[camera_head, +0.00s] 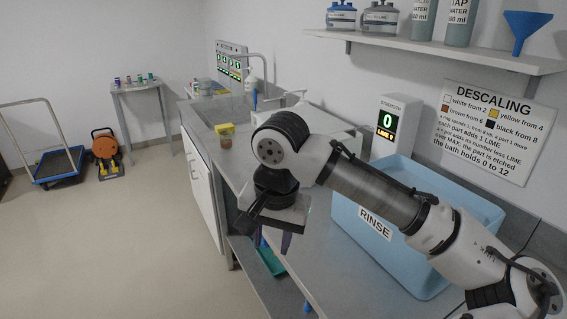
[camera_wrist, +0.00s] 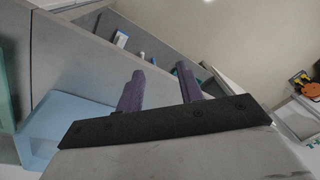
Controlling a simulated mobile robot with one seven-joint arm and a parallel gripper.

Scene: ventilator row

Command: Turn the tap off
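The tap (camera_head: 266,68) is a thin grey gooseneck at the back of the counter, behind the sink (camera_head: 213,112) in the head view. Its handle and any water flow are too small to make out. My gripper (camera_head: 284,242) points down at the front edge of the counter, well in front of the sink and apart from the tap. In the wrist view my gripper (camera_wrist: 160,70) shows two purple fingers spread apart with nothing between them. The tap does not show clearly in the wrist view.
A blue rinse bin (camera_head: 345,212) stands beside my arm. The floor at the left (camera_head: 110,235) is mostly clear, with a trolley (camera_head: 58,181) farther back.

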